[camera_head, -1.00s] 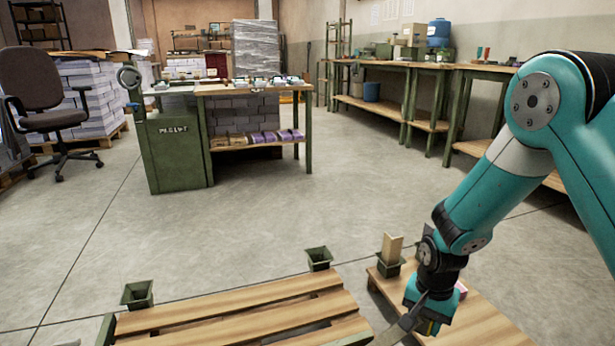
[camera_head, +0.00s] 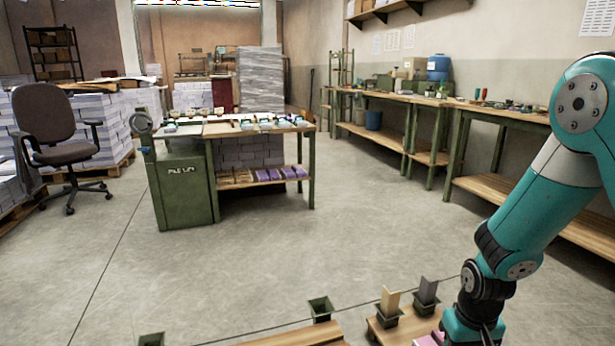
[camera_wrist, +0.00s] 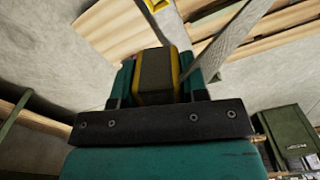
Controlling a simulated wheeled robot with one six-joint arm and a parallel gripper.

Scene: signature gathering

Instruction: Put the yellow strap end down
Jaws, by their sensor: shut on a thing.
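My gripper (camera_wrist: 157,72) is shut on a dark block with yellow edges (camera_wrist: 154,84), which looks like the yellow strap end. A grey strap (camera_wrist: 232,38) runs up and right from beside the jaws in the wrist view. Another grey band (camera_wrist: 172,27) with a yellow piece (camera_wrist: 156,5) shows at the top edge; I cannot tell whether it joins the first. In the head view my wrist is at the bottom right, and the jaws and the strap are out of frame.
Wooden slats (camera_wrist: 120,30) lie beyond the jaws. A low wooden platform (camera_head: 388,335) bears green sockets with a tan post (camera_head: 389,300) and a dark post (camera_head: 427,290). An empty green socket (camera_head: 321,308) is left of them. Open floor (camera_head: 270,255) lies before the green workbench (camera_head: 182,190).

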